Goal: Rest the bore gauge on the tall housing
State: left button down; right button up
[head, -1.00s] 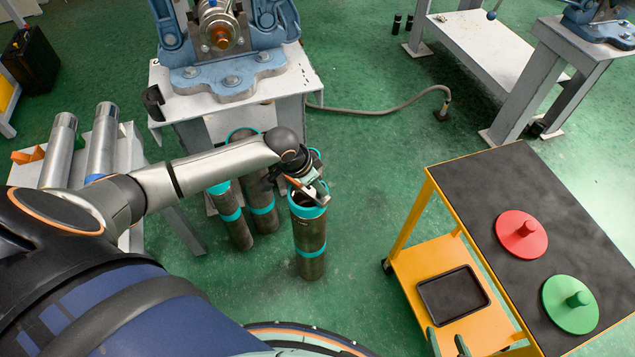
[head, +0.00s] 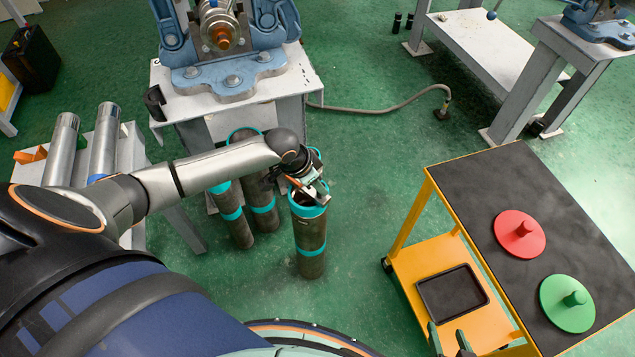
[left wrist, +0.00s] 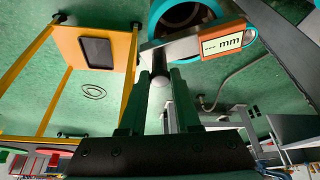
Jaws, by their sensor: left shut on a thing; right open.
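My left gripper (head: 310,188) is shut on the bore gauge, right at the mouth of the front dark housing (head: 310,235), which has teal bands and stands upright on the floor. In the left wrist view, the gauge's grey bar (left wrist: 190,47) and its orange-framed display (left wrist: 222,50), reading "--- mm", lie across the edge of the teal rim (left wrist: 165,12). I cannot tell whether the gauge touches the rim. In the head view the gripper hides most of the gauge. My right gripper (head: 450,340) is open and empty at the bottom edge.
Several other teal-banded housings (head: 262,205) stand close behind and left. A white vise bench (head: 290,85) rises behind them. A yellow cart (head: 420,265) at right carries a red disc (head: 520,234) and a green disc (head: 567,303). Floor between housing and cart is clear.

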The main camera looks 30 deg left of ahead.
dwell(0.3)
pick_arm(q)
jog(key=shift+f, duration=0.3)
jog(key=c, duration=0.5)
grip_release()
jog(key=shift+c, duration=0.2)
jog(key=shift+f, duration=0.1)
